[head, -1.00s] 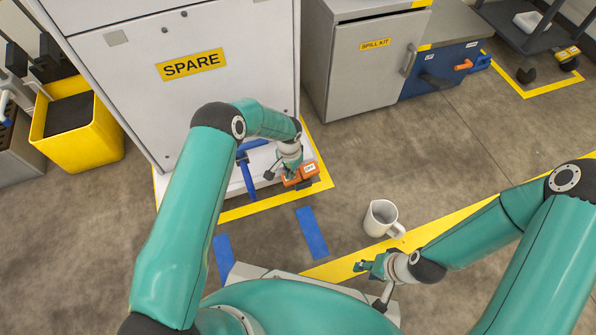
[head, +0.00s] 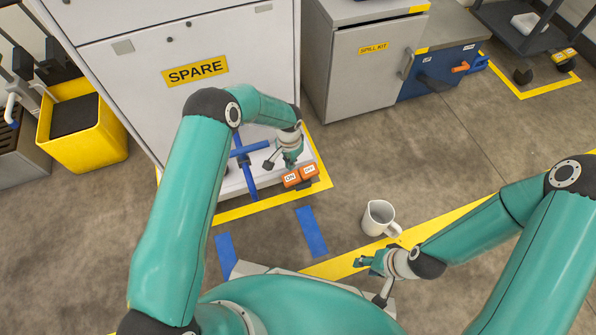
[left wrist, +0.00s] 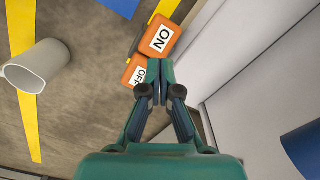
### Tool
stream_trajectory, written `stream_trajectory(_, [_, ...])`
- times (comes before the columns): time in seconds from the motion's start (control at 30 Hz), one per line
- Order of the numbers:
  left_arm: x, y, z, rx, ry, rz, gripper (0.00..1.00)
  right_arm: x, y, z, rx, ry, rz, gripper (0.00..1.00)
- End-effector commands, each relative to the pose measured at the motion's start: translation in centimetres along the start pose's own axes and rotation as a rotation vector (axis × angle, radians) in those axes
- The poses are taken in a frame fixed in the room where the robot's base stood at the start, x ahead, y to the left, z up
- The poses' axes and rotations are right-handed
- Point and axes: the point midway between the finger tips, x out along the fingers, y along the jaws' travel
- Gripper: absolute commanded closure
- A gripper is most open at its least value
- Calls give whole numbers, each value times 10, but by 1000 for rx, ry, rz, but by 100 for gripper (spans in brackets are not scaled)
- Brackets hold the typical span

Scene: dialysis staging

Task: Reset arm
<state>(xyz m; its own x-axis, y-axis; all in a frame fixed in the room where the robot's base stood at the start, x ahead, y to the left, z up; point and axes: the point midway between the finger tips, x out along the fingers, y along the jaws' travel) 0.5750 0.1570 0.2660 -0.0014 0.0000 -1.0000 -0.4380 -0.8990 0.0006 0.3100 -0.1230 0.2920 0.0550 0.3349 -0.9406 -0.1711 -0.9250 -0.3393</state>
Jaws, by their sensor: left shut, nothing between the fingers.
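My left gripper (head: 290,162) is over the front of the white SPARE cabinet (head: 150,100), just behind the orange ON/OFF switch blocks (head: 300,176). In the left wrist view, its fingers (left wrist: 153,74) are shut with nothing between them. There the fingertips overlap the edge of the OFF block (left wrist: 138,70), with the ON block (left wrist: 161,38) beyond; whether they touch is unclear. My right gripper (head: 368,262) hangs low over the floor near the yellow line, and its opening is too small to judge.
A blue cross-shaped handle (head: 249,175) stands beside my left gripper. A white mug (head: 379,218) stands on the floor by my right gripper. A yellow bin (head: 82,130) is at left; a grey spill kit cabinet (head: 355,70) stands behind.

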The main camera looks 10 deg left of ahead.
Motion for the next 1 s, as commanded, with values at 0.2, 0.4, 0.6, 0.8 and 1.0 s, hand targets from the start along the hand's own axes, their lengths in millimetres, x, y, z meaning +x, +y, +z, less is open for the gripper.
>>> stream_trajectory(0.2, [0, 0, 0, 0, 0, 0, 100, 0, 0, 0, 0, 0, 0, 60])
stream_trajectory(0.4, [4, 10, 9, -13, 7, 34, 100, 0, 0, 0, 0, 0, 0, 60])
stream_trajectory(0.6, [14, 56, 52, -110, 45, 183, 100, 0, 0, 0, 0, 0, 0, 60])
stream_trajectory(0.8, [8, 109, 120, -318, 90, 322, 100, 0, 0, 0, 0, 0, 0, 60])
stream_trajectory(1.0, [-8, 134, 176, -492, 103, 355, 100, 0, 0, 0, 0, 0, 0, 60])
